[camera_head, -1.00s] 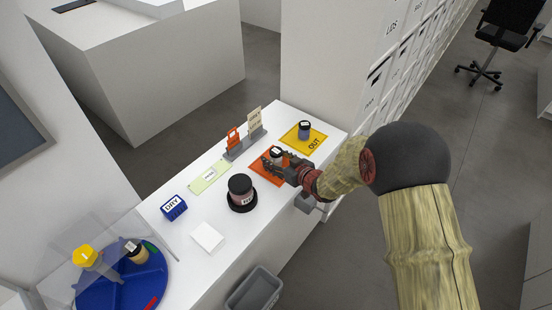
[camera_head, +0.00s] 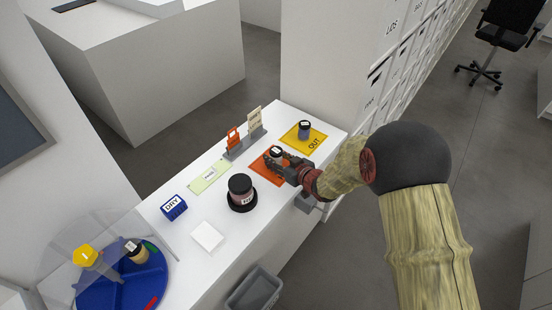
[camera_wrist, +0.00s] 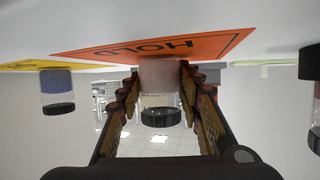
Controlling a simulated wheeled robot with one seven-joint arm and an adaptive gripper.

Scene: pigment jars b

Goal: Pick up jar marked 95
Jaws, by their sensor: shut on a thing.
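A jar with a dark lid (camera_head: 275,152) stands on the orange mat (camera_head: 258,168), which reads HOLD in the wrist view (camera_wrist: 215,44). In the wrist view the jar (camera_wrist: 160,78) appears upside down, with a pale pinkish lower part, clear glass and a black lid. Its mark cannot be read. My gripper (camera_head: 281,161) is shut on this jar, with a finger on each side in the wrist view (camera_wrist: 160,92). The jar's base seems to be at the mat; I cannot tell whether it touches.
A larger jar (camera_head: 241,189) stands on a black base. A grey rack (camera_head: 246,146) holds tags. A blue DRY block (camera_head: 174,208), white block (camera_head: 207,236) and blue round tray (camera_head: 100,295) lie leftward.

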